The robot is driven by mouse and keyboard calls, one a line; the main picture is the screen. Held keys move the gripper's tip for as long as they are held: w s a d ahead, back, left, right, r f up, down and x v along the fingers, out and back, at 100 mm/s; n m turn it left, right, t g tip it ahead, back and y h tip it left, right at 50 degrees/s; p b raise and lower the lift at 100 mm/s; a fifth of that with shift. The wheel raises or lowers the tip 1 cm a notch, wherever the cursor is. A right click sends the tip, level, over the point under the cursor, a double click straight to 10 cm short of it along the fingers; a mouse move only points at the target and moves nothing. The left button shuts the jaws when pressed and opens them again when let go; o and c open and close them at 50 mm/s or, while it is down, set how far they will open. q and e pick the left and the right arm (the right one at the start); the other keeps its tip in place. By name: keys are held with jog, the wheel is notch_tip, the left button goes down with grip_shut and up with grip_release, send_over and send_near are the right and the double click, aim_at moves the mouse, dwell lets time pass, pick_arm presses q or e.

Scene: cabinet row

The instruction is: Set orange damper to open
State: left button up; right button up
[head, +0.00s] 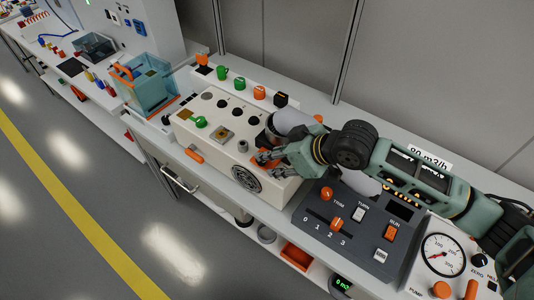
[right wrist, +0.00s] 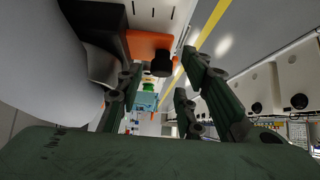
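My right gripper (head: 266,161) reaches in from the right over the front right part of the white panel box. Its fingers are spread beside an orange part (head: 268,155), mostly hidden by them, which I take for the orange damper. In the right wrist view an orange piece (right wrist: 147,43) with a black round knob (right wrist: 161,64) lies beyond and between the spread fingertips (right wrist: 160,84). I cannot tell whether the fingers touch it. The damper's setting cannot be read. My left gripper is not in view.
A light grey cylinder (head: 294,123) lies close beside my right gripper. A dark console (head: 345,225) stands to the right, a gauge panel (head: 443,252) beyond. The floor in front is clear.

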aim_at(267, 165)
jog(key=x, duration=0.3)
jog(key=shift+w, duration=0.1)
jog(key=shift+w+a+f, duration=0.25)
jog(key=shift+a+f, duration=0.05)
jog(key=shift+f, duration=0.15)
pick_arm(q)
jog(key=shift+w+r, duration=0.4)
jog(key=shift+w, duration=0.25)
pick_arm(e)
grip_shut()
